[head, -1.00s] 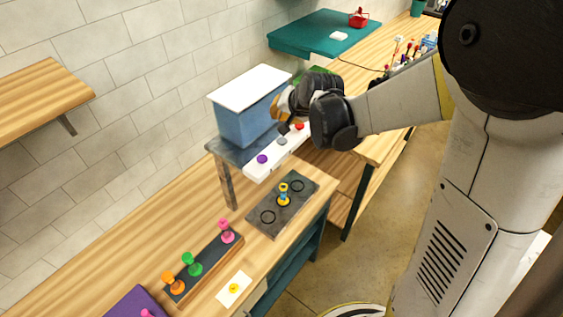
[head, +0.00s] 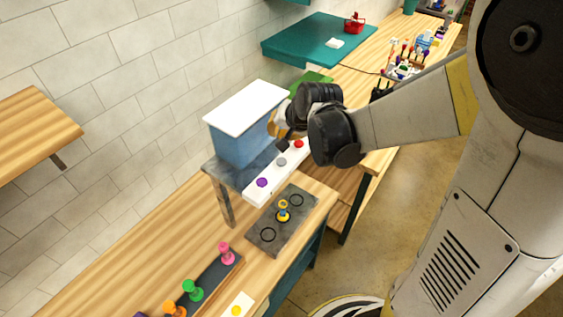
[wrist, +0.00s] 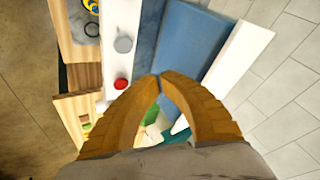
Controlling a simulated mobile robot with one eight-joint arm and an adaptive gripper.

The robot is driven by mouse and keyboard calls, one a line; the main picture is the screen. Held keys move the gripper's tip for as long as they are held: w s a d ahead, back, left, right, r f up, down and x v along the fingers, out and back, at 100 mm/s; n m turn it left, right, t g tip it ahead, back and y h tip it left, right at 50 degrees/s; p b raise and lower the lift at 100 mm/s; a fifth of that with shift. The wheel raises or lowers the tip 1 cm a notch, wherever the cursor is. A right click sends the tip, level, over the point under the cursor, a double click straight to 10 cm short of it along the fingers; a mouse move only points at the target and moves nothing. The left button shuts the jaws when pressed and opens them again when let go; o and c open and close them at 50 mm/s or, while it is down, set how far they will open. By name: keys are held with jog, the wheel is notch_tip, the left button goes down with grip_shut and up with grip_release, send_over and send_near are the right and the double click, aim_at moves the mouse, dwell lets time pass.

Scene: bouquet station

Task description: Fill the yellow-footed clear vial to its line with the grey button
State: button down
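The yellow-footed clear vial (head: 283,210) stands on a dark plate with ring marks, in the middle of the plate. Its yellow ring is partly cut off at the top edge of the wrist view (wrist: 92,5). A white button strip carries a purple button (head: 262,182), the grey button (head: 282,161) and a red button (head: 298,143). The grey button also shows in the wrist view (wrist: 123,44), as does the red one (wrist: 121,84). My gripper (wrist: 160,77) is shut, its fingertips together with nothing between them, over the blue tank side of the strip, beside the grey and red buttons. The vial's fill level is too small to tell.
A blue tank with a white lid (head: 247,108) stands behind the strip on a grey stand. A dark rack (head: 206,285) with pink, green and orange pieces stands at the front left. A yellow-marked white card (head: 237,308) lies beside it. A teal raised surface (head: 318,42) is further back.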

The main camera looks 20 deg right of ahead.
aim_at(279, 159)
notch_tip(279, 159, down, 8)
jog(key=b, duration=0.5)
jog(key=shift+w+r+b, duration=0.1)
jog(key=shift+r+b, duration=0.1)
jog(key=shift+b, duration=0.15)
jog(key=shift+f, duration=0.1)
dwell(0.8)
jog(key=shift+f+b, duration=0.3)
jog(key=shift+b, duration=0.2)
jog(key=shift+f+b, duration=0.55)
jog(key=shift+f, duration=0.05)
dwell(0.4)
jog(key=shift+r, duration=0.15)
dwell(0.3)
jog(key=shift+r+p, duration=0.7)
jog(key=shift+r, duration=0.2)
jog(key=shift+r, duration=0.1)
jog(key=shift+r+p, duration=1.85)
jog(key=shift+r, duration=0.55)
